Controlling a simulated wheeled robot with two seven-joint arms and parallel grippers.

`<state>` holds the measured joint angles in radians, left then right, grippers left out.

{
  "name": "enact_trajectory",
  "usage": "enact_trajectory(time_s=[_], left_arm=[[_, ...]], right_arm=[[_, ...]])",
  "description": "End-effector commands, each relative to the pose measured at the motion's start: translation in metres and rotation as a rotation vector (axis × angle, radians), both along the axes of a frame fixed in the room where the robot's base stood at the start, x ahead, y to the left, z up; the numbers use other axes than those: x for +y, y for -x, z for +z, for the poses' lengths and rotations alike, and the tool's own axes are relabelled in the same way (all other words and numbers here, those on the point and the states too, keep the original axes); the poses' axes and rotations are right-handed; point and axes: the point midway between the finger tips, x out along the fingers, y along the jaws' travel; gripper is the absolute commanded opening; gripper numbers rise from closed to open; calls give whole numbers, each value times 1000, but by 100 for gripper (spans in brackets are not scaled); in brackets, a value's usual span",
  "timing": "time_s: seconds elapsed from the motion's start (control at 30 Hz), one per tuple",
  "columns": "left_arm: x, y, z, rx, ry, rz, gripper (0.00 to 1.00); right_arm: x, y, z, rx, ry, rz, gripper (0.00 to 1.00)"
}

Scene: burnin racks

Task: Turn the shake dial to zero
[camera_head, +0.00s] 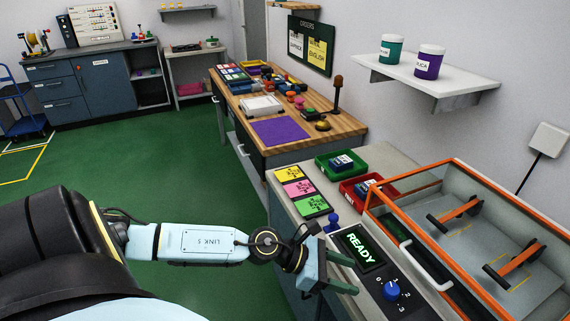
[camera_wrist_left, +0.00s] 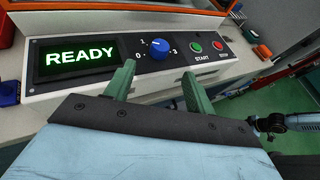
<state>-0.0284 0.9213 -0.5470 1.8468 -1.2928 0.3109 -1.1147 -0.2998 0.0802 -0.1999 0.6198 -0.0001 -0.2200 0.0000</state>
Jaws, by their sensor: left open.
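The blue shake dial (camera_head: 391,291) sits on the dark sloped control panel, with marks from 0 to 3 around it. In the left wrist view the dial (camera_wrist_left: 160,49) shows a small white mark on its upper edge, which seems to point near 1. My left gripper (camera_head: 355,277) is open and empty. In the head view it is just left of the dial. In the left wrist view its green fingers (camera_wrist_left: 158,72) stand apart, on either side of the dial's line, and appear short of it. I see no contact with the dial. My right gripper is not in view.
A display reading READY (camera_wrist_left: 80,57) is left of the dial; a green START button (camera_wrist_left: 196,47) and a red button (camera_wrist_left: 217,45) are right of it. An orange-framed machine with a pale handle (camera_head: 425,266) rises behind the panel. A blue knobbed object (camera_head: 332,223) stands beside the panel.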

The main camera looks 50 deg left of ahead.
Motion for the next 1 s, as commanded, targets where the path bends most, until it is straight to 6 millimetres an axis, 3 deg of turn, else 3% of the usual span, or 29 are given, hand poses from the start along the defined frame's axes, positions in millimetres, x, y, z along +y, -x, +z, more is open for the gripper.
enact_trajectory(time_s=[0.13,0.53,1.0], left_arm=[[20,19,8,3,-4,-4,55],[60,-10,-57,291,326,402,55],[101,-5,-140,567,666,813,55]], right_arm=[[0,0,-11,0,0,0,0],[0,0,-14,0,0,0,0],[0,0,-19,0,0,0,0]])
